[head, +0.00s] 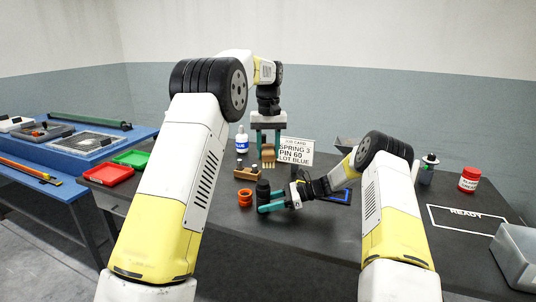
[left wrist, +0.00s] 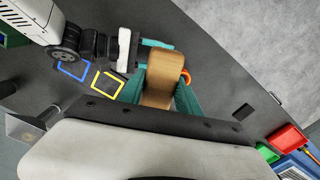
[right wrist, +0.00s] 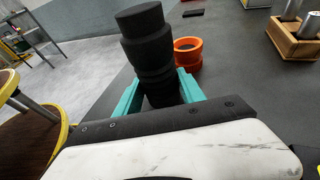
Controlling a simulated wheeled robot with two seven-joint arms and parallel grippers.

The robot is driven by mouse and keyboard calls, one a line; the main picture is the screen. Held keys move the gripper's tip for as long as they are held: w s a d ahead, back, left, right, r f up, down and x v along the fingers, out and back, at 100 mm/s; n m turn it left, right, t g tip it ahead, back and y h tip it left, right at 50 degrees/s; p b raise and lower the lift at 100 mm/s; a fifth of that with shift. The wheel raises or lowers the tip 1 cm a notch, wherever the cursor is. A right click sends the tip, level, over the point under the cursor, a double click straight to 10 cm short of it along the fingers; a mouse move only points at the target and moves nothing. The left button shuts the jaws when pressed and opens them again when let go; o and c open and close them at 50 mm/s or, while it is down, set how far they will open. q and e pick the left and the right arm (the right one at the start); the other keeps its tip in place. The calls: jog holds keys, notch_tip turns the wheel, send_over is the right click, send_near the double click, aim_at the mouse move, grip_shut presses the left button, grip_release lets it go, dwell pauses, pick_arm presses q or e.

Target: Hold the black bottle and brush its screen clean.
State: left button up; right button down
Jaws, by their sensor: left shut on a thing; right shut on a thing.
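The black bottle (head: 263,188) stands between the teal fingers of my right gripper (head: 270,208), which is shut on it low over the dark table. In the right wrist view the bottle (right wrist: 147,45) is a stepped black cylinder, slightly tilted in the picture; its lower part is hidden by the gripper. My left gripper (head: 267,140) is shut on a brush (head: 268,154) with a wooden body, above and behind the bottle and apart from it in the head view. The left wrist view shows the brush's wooden body (left wrist: 165,78). I cannot make out the bottle's screen.
An orange ring (head: 245,197) stands beside the bottle. Behind are a wooden block (head: 247,174), a white bottle (head: 242,140) and a sign (head: 296,151). A red jar (head: 468,181), the READY outline (head: 466,219) and a grey bin (head: 515,256) are right; red tray (head: 107,174) left.

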jog(key=c, duration=0.6)
grip_release()
jog(key=shift+d, duration=0.1)
